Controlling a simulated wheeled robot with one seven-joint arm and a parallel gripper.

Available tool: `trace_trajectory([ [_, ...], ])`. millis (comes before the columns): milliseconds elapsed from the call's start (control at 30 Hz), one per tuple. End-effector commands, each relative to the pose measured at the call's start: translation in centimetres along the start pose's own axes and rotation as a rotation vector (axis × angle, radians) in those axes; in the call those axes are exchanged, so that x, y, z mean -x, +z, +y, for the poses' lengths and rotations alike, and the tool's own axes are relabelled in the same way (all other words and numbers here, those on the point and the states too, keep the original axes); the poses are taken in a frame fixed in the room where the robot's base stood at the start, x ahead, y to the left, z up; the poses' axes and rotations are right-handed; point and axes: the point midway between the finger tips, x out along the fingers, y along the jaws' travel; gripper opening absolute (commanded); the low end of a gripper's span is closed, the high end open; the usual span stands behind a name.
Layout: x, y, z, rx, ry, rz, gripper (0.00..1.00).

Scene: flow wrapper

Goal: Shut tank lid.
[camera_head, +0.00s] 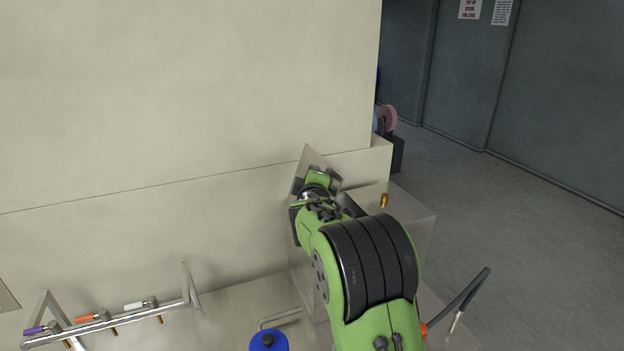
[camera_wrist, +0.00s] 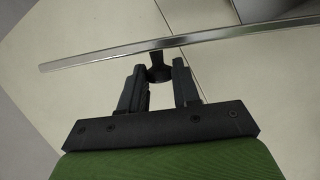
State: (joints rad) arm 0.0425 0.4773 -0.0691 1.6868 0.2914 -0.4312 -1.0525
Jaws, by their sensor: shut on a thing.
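The tank (camera_head: 418,212) is a pale metal box against the cream wall, largely hidden behind my green and black arm. Its lid (camera_head: 309,155) is a thin grey plate that stands up, tilted, behind my gripper (camera_head: 317,184). In the wrist view, the lid appears as a long shiny edge (camera_wrist: 100,60) crossing the picture beyond my fingertips. A small black knob (camera_wrist: 158,70) sits at this edge. My gripper (camera_wrist: 160,85) is shut on the knob, one dark finger on each side. The lid's hinge is hidden.
A rail (camera_head: 130,313) with purple, orange and white valve handles is at lower left. A blue cap (camera_head: 268,341) stands near a bent metal handle (camera_head: 279,318) left of my arm. A black lever (camera_head: 466,298) is at right. The grey floor (camera_head: 540,230) there is open.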

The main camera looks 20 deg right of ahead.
Motion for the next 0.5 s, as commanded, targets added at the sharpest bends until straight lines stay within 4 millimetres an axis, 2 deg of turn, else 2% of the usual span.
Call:
trace_trajectory([
  [267,-0.2,0.4,0.0,-0.023,-0.010,0.000,0.00],
  [500,-0.9,2.4,0.3,-0.131,-0.053,-0.004,0.00],
])
